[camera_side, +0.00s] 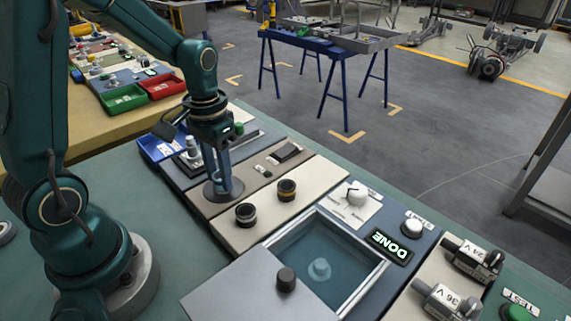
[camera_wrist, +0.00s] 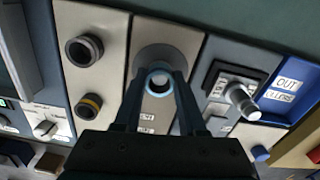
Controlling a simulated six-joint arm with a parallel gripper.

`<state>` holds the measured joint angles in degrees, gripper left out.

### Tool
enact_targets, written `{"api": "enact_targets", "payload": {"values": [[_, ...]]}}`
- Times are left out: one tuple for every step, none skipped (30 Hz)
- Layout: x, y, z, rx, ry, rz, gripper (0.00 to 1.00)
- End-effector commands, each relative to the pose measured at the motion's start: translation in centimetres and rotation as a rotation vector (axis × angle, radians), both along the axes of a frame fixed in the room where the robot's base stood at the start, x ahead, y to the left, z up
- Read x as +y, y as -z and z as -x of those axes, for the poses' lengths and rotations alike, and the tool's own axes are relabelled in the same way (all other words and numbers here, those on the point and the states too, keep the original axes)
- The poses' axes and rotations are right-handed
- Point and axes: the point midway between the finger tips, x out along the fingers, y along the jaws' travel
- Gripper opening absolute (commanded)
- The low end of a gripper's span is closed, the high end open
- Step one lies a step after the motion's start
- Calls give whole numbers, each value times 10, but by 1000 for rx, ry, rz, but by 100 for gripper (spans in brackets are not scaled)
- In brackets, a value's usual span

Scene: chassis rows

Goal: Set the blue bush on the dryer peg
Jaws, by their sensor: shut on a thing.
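My gripper (camera_side: 224,188) points down over a round grey disc (camera_side: 211,194) on a brown-beige panel. In the wrist view my gripper (camera_wrist: 158,85) is shut on a ring-shaped bush (camera_wrist: 159,72) with a pale blue rim, which I take as the blue bush. The grey disc (camera_wrist: 150,54) lies behind the bush there. Any peg on the disc is hidden by the fingers and bush. I cannot tell whether the bush is around a peg or just above the disc.
Two dark bushes (camera_side: 245,214) (camera_side: 287,189), one with a yellow band, stand on the neighbouring beige panel. A basin (camera_side: 383,270) with a lit DONE display (camera_side: 391,247) lies nearer. A blue bin (camera_side: 150,149) and a block with an upright metal post (camera_side: 191,147) are behind my gripper.

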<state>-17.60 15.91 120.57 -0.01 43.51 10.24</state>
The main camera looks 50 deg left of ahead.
Motion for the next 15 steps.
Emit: {"api": "enact_targets", "payload": {"values": [[0,0,0,0,0,0,0],[0,0,0,0,0,0,0],[0,0,0,0,0,0,0],[0,0,0,0,0,0,0],[0,0,0,0,0,0,0],[0,0,0,0,0,0,0],[0,0,0,0,0,0,0],[0,0,0,0,0,0,0],[0,0,0,0,0,0,0],[0,0,0,0,0,0,0],[0,0,0,0,0,0,44],[0,0,0,0,0,0,59],[0,0,0,0,0,0,71],[0,0,0,0,0,0,75],[0,0,0,0,0,0,75]]}}
